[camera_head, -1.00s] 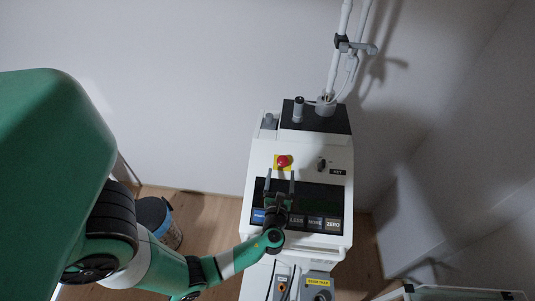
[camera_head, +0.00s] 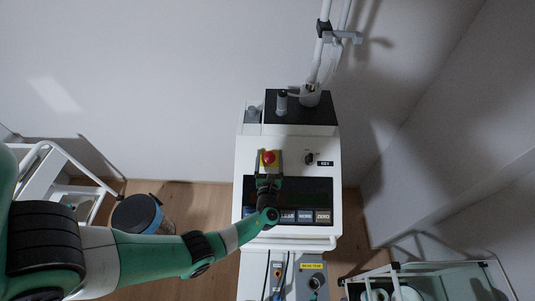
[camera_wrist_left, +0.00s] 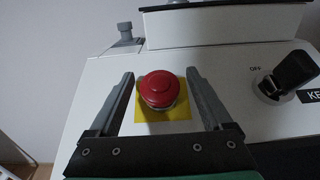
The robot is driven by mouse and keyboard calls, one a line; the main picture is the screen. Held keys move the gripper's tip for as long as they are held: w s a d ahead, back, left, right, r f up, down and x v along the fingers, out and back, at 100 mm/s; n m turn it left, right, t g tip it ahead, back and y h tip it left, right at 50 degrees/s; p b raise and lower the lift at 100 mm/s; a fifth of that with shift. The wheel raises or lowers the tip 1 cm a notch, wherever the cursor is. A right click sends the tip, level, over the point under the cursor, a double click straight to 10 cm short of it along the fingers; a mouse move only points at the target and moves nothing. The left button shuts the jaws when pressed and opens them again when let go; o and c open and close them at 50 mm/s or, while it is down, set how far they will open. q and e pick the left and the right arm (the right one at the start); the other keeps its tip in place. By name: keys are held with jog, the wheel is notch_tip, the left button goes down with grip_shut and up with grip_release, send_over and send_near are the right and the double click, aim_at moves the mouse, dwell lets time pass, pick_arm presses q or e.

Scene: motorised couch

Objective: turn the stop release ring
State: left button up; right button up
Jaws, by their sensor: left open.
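The stop button is a red mushroom head (camera_head: 268,157) on a yellow square plate on the sloped top of the white console. My left gripper (camera_head: 268,160) is open, its fingers on either side of the red button. In the left wrist view the red button (camera_wrist_left: 160,89) sits between the two grey fingers, with gaps on both sides, so it is not gripped. The yellow plate (camera_wrist_left: 183,126) shows under it. A separate release ring cannot be made out. My right gripper is not in view.
A black key switch (camera_head: 309,158) marked OFF sits right of the button. A dark display panel with several labelled keys (camera_head: 305,216) lies below. A pole (camera_head: 322,50) rises behind the console (camera_head: 330,150). A bin (camera_head: 137,214) and a white cart (camera_head: 62,163) stand at left.

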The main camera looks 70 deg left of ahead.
pick_arm(q)
grip_shut()
jog(key=shift+m+t, duration=0.3)
jog(key=shift+s+m+t+h+p, duration=0.1)
jog(key=shift+m+t+h+p, duration=0.35)
jog(key=shift+m+t, duration=0.2)
jog(key=shift+m+t+h, duration=0.65)
jog(key=shift+m, duration=0.3)
jog(key=shift+f+m+t+h+b, duration=0.1)
jog(key=shift+m+t+h+b, duration=0.25)
jog(key=shift+m+t+h, duration=0.45)
jog(key=shift+m+t+h+b, duration=0.7)
jog(key=shift+m+h+b, duration=0.35)
jog(key=shift+m+h, duration=0.4)
jog(key=shift+m, duration=0.25)
